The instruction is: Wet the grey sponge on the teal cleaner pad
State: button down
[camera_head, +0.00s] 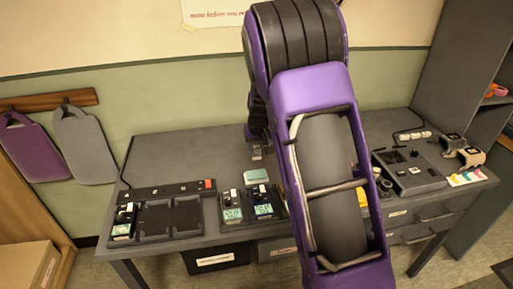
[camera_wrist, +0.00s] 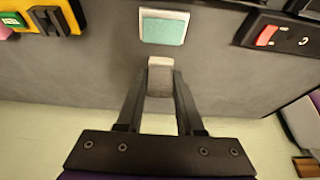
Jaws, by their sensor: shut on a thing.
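The teal cleaner pad (camera_wrist: 164,28), in a pale rimmed tray, lies on the grey bench at the top middle of the wrist view; it also shows in the head view (camera_head: 256,175). The grey sponge (camera_wrist: 160,80) is between the two fingers of my gripper (camera_wrist: 161,85), which is shut on it. The sponge is just short of the pad in the wrist view, with a narrow gap between them. In the head view my gripper (camera_head: 257,148) is small and partly hidden, just behind the pad. How high the sponge is over the bench is unclear.
A grey device (camera_head: 413,172) is at the right. My purple arm hides the bench middle.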

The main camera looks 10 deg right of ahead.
aim_at(256, 172)
jog(key=shift+f+b, duration=2.05)
jog(key=shift+f, duration=0.95)
jog(key=shift+f+b, duration=0.75)
jog(key=shift+f, duration=0.2)
jog(key=shift+r, duration=0.1)
jog(key=shift+r+p, duration=2.35)
jog(key=shift+r, duration=1.15)
